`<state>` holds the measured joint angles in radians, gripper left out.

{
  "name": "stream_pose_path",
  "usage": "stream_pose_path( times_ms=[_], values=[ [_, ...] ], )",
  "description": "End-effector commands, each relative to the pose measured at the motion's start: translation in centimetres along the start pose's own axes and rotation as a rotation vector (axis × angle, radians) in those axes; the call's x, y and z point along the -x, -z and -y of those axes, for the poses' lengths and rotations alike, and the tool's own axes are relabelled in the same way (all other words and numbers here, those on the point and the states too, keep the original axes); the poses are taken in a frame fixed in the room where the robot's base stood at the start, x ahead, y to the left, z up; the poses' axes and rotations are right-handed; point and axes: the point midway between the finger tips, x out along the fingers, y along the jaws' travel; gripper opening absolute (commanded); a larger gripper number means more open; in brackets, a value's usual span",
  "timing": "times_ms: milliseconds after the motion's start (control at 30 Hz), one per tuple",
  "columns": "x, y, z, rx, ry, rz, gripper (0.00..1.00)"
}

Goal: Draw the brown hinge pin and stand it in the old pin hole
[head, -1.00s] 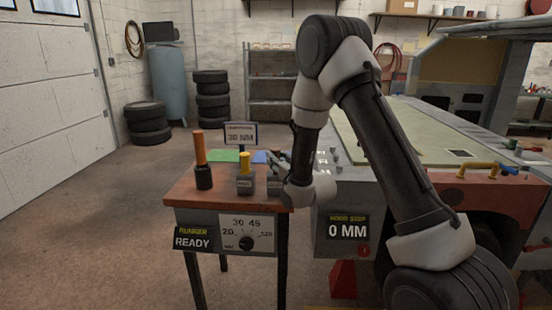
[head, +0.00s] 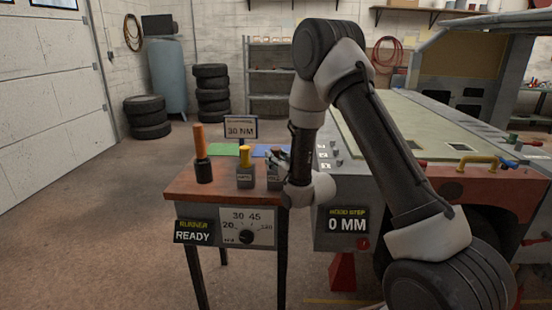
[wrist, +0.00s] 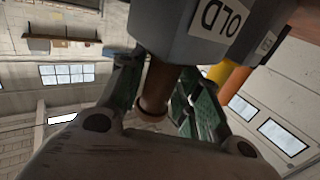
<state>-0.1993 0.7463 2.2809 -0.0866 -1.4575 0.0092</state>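The brown hinge pin (wrist: 158,85) shows in the wrist view, between the two fingers of my gripper (wrist: 158,92). Its one end meets the grey block marked OLD (wrist: 185,32), in line with that block; how deep it sits in the hole is hidden. The fingers lie close on both sides of the pin, but whether they press on it is unclear. In the head view my gripper (head: 279,156) is over the right grey block (head: 273,180) on the small wooden bench, and my wrist hides much of it. The pin cannot be made out there.
On the bench (head: 215,190) stand a yellow pin (head: 245,158) in a middle grey block (head: 245,178) and an orange-handled tool (head: 201,150) at left. A 30 NM sign (head: 240,129) rises behind. A grey cabinet reading 0 MM (head: 345,215) is close right.

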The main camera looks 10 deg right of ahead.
Motion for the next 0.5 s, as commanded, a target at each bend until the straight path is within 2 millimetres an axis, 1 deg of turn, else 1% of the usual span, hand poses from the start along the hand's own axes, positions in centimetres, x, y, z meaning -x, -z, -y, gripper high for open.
stream_pose_path(
  times_ms=[67,367,467,500],
  values=[
    [0.0,0.0,0.0,0.000,0.000,0.000,0.50],
    [0.2,-0.1,0.0,0.000,0.000,0.002,0.50],
    [1.1,-0.1,0.0,0.000,0.000,0.002,0.50],
    [1.7,-0.1,0.0,0.000,0.000,0.003,0.50]
  ],
)
